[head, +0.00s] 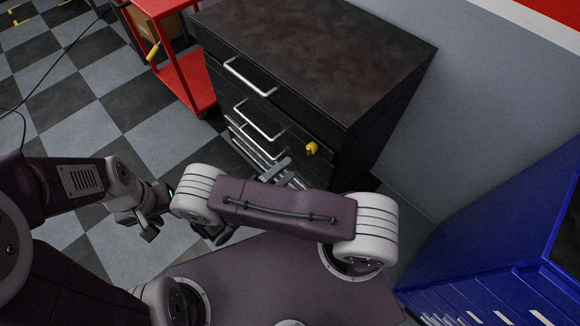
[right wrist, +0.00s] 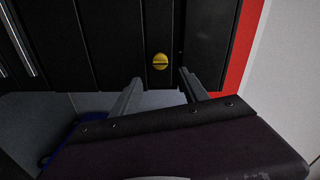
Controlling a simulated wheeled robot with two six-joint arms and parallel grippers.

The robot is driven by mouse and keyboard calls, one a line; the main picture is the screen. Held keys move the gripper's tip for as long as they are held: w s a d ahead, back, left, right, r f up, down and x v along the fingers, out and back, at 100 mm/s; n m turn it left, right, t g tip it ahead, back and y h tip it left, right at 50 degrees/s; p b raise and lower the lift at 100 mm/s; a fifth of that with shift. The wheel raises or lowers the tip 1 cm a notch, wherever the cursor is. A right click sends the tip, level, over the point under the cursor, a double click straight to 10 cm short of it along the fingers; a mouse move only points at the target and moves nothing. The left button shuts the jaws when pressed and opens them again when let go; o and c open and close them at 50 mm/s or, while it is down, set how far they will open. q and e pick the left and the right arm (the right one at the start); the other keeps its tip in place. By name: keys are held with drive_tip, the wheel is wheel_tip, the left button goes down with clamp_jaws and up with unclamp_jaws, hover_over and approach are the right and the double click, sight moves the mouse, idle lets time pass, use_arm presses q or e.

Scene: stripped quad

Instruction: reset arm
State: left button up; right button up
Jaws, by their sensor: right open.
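My right arm (head: 285,203) crosses the middle of the head view in front of a black drawer cabinet (head: 330,50). The grey fingers of my right gripper (head: 278,170) show just beyond the arm, close to the cabinet's drawer fronts. In the right wrist view my right gripper (right wrist: 160,77) is open, with nothing between its fingers. A yellow knob (right wrist: 160,61) on the black front shows just beyond the fingertips, apart from them. My left gripper (head: 148,222) hangs low at the left over the checkered floor; its jaw opening is unclear. Nothing shows held in it.
The cabinet's drawers have silver handles (head: 257,119). A red cart (head: 185,80) stands at the cabinet's left. A blue unit (head: 500,235) is at the lower right, and a grey wall (head: 490,90) stands behind. Checkered floor (head: 70,110) is open at the left.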

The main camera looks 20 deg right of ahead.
idle(0.3)
drive_tip(key=s+d+r+m+g+y+p, duration=0.25)
drive_tip(key=s+r+m+g+y, duration=0.2)
drive_tip(key=m, duration=0.65)
drive_tip(key=s+d+r+m+g+y+p, duration=0.2)
drive_tip(key=s+r+m+g+y+p, duration=0.15)
drive_tip(key=m+g, duration=0.45)
drive_tip(key=w+r+m+t+y+p, duration=0.1)
drive_tip(key=r+m+t+y, duration=0.2)
drive_tip(key=m, duration=0.9)
drive_tip(key=w+r+m+t+y+p, duration=0.2)
drive_tip(key=r+m+y, duration=0.3)
drive_tip(key=m, duration=0.7)
drive_tip(key=shift+w+a+r+t+y+p, duration=0.3)
drive_tip(key=shift+a+r+t+y, duration=0.1)
drive_tip(key=shift+r+t, duration=0.45)
drive_tip(key=shift+s, duration=0.1)
drive_tip(key=shift+c, duration=0.3)
